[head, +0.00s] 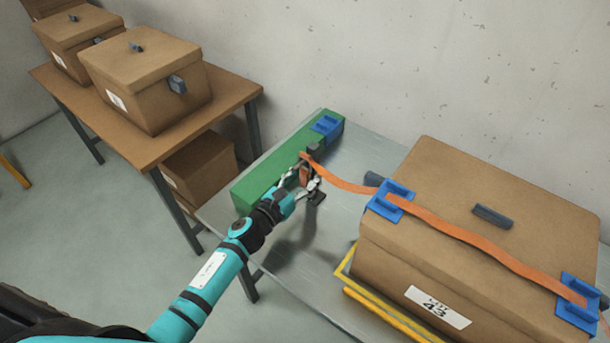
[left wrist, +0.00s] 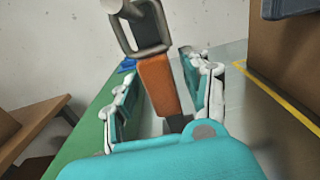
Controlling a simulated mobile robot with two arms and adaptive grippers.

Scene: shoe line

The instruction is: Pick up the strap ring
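The strap ring is a dark grey metal loop (left wrist: 148,32) at the top of the left wrist view, with an orange strap piece below it. In the head view it is small and partly hidden by my gripper, near a dark grey fitting on the green block (head: 268,170). My left gripper (head: 306,181) is beside the green block. Its two fingers stand apart on either side of the orange piece (left wrist: 157,82), with visible gaps; the ring is just beyond the fingertips. My right gripper is not in view.
A long orange strap (head: 450,229) runs over a cardboard box (head: 490,180) through blue brackets (head: 392,200). The box stands right of the gripper on a grey table (head: 300,262), by a yellow frame (head: 375,308). A wooden table (head: 215,105) with more boxes is at left.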

